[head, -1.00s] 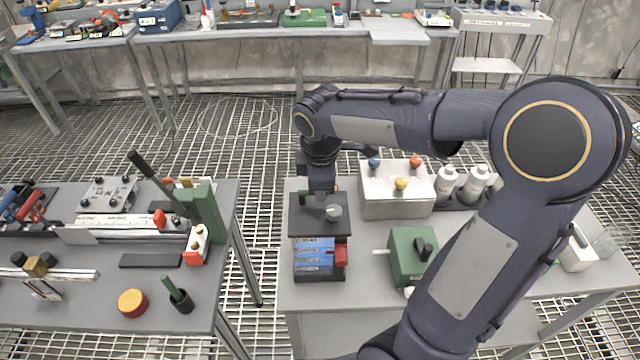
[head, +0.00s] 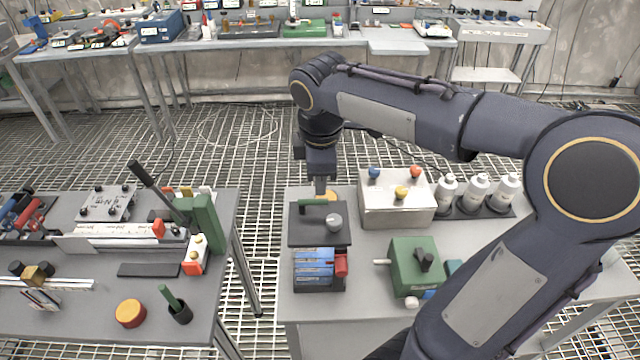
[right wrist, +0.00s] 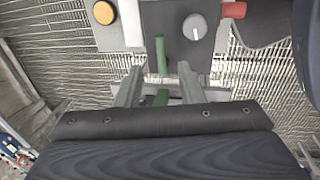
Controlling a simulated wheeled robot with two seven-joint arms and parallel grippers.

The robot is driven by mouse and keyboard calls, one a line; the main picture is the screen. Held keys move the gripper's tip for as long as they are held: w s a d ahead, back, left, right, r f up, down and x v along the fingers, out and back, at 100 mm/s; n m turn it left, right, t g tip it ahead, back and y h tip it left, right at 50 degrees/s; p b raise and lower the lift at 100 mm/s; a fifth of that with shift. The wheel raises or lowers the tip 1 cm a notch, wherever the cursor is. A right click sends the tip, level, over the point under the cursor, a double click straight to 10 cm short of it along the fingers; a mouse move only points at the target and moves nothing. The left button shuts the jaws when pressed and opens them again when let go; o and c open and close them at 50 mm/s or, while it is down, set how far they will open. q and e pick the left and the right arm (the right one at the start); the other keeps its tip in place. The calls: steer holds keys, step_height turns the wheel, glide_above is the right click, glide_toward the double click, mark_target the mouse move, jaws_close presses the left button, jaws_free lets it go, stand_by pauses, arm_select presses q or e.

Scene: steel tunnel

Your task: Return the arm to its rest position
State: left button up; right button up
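My right arm reaches across the right-hand table in the head view. Its gripper (head: 320,184) points down above the back edge of a dark panel box (head: 305,236) with a green handle (head: 313,202) and a grey knob (head: 334,222). In the right wrist view the fingers (right wrist: 158,80) stand apart with nothing clamped. The green handle (right wrist: 160,52) shows between and beyond them, and the grey knob (right wrist: 195,27) is to its right. The fingertips are hard to make out in the head view. My left gripper is not in view.
A light box with coloured knobs (head: 396,212) stands just right of the gripper, with white bottles (head: 476,190) beyond. A green box (head: 414,268) sits near my forearm. The left table (head: 90,320) is crowded. Open grating floor (head: 255,150) lies behind the tables.

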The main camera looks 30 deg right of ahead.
steer(key=shift+r, duration=0.25)
stand_by(0.3)
